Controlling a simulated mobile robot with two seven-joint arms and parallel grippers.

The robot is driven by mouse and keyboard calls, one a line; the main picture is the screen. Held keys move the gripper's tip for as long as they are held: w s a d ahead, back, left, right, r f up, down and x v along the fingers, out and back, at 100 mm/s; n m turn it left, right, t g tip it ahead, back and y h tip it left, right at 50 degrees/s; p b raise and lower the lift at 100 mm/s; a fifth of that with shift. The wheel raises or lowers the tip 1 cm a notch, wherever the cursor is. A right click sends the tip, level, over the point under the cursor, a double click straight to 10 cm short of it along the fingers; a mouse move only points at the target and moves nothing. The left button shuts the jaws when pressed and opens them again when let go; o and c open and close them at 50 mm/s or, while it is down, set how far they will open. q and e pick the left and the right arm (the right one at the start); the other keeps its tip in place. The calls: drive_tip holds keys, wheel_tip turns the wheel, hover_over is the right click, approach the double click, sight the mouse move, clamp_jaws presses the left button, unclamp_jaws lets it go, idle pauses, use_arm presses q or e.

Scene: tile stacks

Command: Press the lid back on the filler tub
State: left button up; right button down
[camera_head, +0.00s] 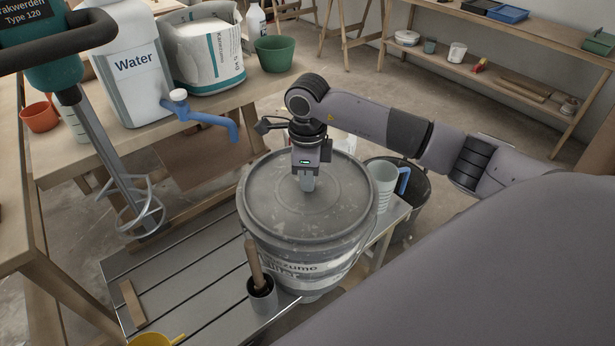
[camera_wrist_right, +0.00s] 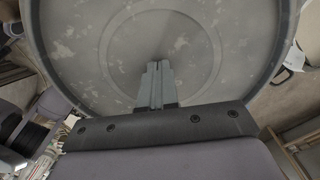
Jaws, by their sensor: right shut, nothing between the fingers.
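The filler tub (camera_head: 295,268) is a large grey bucket with a printed label, standing upright on a slatted metal bench. Its round grey lid (camera_head: 270,215), spotted with pale splashes, lies on top of the tub. I cannot tell whether its rim is seated all round. My right gripper (camera_head: 307,186) points down over the lid, a little behind its middle, shut and empty. In the right wrist view the closed fingers (camera_wrist_right: 154,68) are at the lid (camera_wrist_right: 100,60); whether the tips touch it is unclear. My left gripper is not in view.
A measuring jug with a blue handle (camera_head: 383,185) stands close right of the tub, before a black bucket (camera_head: 415,205). A small pot with a wooden-handled tool (camera_head: 262,292) stands in front. A mixer whisk (camera_head: 140,205) hangs left. The bench's left slats (camera_head: 190,275) are mostly clear.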

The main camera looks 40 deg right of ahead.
drive_tip(key=shift+r+p, duration=2)
drive_tip(key=shift+r, duration=1)
wheel_tip(320, 180, up, 7)
